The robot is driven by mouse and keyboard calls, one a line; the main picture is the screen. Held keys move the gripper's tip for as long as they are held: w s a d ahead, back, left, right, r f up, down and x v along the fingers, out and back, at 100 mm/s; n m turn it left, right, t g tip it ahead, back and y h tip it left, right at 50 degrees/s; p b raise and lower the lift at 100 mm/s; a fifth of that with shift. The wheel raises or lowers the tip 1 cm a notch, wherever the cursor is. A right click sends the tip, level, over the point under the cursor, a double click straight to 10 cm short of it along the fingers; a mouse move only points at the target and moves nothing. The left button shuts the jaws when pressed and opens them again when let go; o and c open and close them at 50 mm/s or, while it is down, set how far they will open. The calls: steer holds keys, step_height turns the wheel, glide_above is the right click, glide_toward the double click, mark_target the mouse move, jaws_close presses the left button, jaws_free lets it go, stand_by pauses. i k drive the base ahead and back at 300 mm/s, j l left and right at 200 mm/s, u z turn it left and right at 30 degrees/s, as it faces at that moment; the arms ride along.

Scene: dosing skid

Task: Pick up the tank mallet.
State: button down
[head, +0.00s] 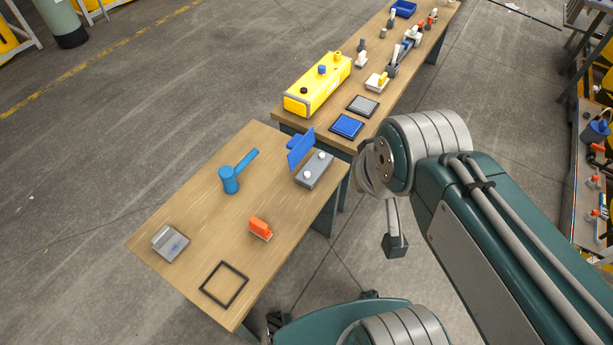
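The tank mallet (229,181) is blue and lies on the near wooden table, left of the middle of the head view. Its thick round head is at the lower left and its handle slants up to the right. My gripper (395,243) shows only in part, below the wrist end of my arm, right of the table and well apart from the mallet. One dark fingertip part hangs down there; the rest is hidden behind my arm, so its opening cannot be seen.
Near the mallet are a grey box with white knobs (314,170), a blue upright plate (301,148), an orange switch (260,228), a grey device (170,243) and a black square frame (224,285). A second table holds a yellow box (318,86). Bare wood surrounds the mallet.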

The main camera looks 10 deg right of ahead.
mark_target(227, 174)
steer(key=i+l+u, duration=0.1)
steer(key=i+u, duration=0.25)
steer(key=i, duration=0.55)
